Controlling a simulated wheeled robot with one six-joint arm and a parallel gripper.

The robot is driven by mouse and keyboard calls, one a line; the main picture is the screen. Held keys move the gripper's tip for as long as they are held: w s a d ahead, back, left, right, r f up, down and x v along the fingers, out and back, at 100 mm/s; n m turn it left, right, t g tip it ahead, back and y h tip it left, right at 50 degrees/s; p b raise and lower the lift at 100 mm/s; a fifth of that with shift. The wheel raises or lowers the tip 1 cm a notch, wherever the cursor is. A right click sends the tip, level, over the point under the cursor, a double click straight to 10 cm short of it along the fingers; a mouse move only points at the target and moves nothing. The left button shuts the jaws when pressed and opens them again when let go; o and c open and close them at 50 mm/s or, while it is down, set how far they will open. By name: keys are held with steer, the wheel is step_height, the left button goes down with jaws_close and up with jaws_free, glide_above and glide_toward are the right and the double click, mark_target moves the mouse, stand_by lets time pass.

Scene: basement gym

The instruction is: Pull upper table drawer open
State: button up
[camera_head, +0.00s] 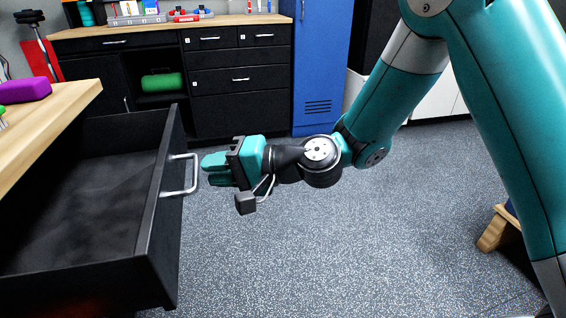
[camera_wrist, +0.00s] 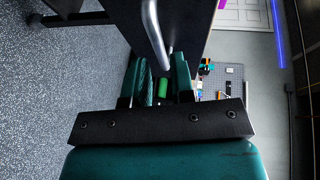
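The upper table drawer (camera_head: 158,215) is black and stands pulled well out from under the wooden tabletop at the left; its inside looks empty. Its silver bar handle (camera_head: 193,175) is on the front panel. The handle also shows in the wrist view (camera_wrist: 154,35), just ahead of the fingers. My gripper (camera_head: 207,170) is just right of the handle, pointing at it. In the wrist view my gripper (camera_wrist: 163,72) has its two teal fingers apart with nothing clamped between them. A small gap shows between fingertips and handle in the head view.
The wooden tabletop (camera_head: 45,115) at the left carries a purple object (camera_head: 24,90). Black cabinets (camera_head: 240,105) and a blue locker (camera_head: 320,70) stand at the back. A wooden piece (camera_head: 495,230) is at the right. The grey speckled floor (camera_head: 350,250) is clear in the middle.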

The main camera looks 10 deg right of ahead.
steer(key=v, duration=1.3)
steer(key=s+a+n+g+h, duration=0.2)
steer(key=s+n+g+h, duration=0.35)
steer(key=s+n, duration=0.4)
steer(key=s+d+r+h, duration=0.2)
steer(key=s+d+h, duration=0.3)
steer(key=s+d, duration=0.25)
step_height(320, 180, up, 26)
steer(key=p, duration=2.6)
steer(key=shift+a+r, duration=0.2)
steer(key=shift+a, duration=0.05)
steer(key=shift+n, duration=0.25)
